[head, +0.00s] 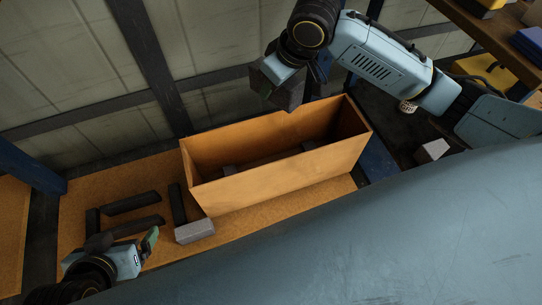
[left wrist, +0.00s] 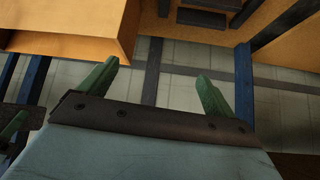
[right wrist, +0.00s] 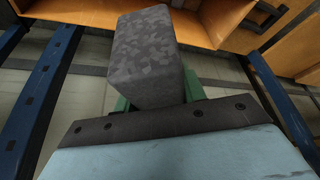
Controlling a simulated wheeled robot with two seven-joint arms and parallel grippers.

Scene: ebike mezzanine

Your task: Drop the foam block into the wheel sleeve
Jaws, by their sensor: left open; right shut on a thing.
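The wheel sleeve (head: 268,177) is a long, open-topped orange-brown box in the middle of the head view. The foam block (head: 289,94) is dark grey and speckled; it is held in the air above the sleeve's far wall. It also shows close up in the right wrist view (right wrist: 143,55), tilted, partly hiding the green fingers. My right gripper (head: 282,86) is shut on the foam block. My left gripper (head: 150,243) is open and empty at lower left, left of the sleeve; its two green fingers stand apart in the left wrist view (left wrist: 157,85).
Several dark bars (head: 132,203) lie on the board left of the sleeve. A pale grey block (head: 194,231) lies by the sleeve's near left corner, and another (head: 432,150) sits to its right. Dark pieces (head: 231,170) show inside the sleeve. A wooden shelf (head: 485,38) juts in at upper right.

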